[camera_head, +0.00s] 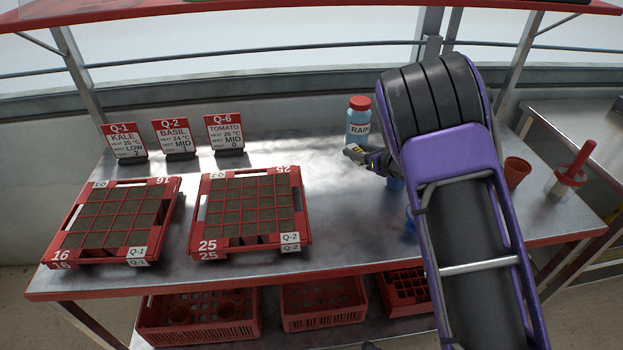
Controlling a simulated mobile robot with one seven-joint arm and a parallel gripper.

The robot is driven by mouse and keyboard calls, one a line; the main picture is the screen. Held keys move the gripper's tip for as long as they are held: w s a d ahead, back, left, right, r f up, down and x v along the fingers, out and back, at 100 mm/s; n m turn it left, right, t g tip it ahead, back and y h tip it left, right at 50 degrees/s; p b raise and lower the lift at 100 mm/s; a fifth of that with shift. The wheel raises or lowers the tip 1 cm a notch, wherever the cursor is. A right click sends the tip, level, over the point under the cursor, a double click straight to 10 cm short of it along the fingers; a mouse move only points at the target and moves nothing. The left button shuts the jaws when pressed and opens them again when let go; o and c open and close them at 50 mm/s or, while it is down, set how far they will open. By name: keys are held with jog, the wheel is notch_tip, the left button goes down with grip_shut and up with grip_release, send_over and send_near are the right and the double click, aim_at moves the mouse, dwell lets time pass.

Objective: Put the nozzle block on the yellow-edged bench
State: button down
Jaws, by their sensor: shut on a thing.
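My gripper (358,154) is in the middle of the view, in front of the blue bottle and above the red-edged bench. It is shut on a small dark grey piece, which is probably the nozzle block; the fingers and piece are too small to separate clearly. My purple and black arm hides part of the bench to its right. No nozzle block shows clearly elsewhere. A second grey bench (583,120) stands at the right, partly cut off by the picture edge; whether its edge is yellow is hard to tell.
The red-edged bench (340,205) carries two red seed trays (300,215) (66,228), three label cards (178,138), a blue RAIN bottle (358,122), blue items partly behind my arm, a terracotta pot (517,170) and a red-handled tool (572,172). Red crates (200,325) sit below.

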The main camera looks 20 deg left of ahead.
aim_at(354, 186)
notch_tip(354, 186, down, 10)
jog(key=shift+a+r+b, duration=0.1)
jog(key=shift+b, duration=0.3)
jog(key=shift+f, duration=0.2)
jog(key=c, duration=0.7)
grip_release()
jog(key=shift+c, duration=0.2)
jog(key=o, duration=0.5)
jog(key=shift+c, duration=0.2)
jog(key=shift+r, duration=0.15)
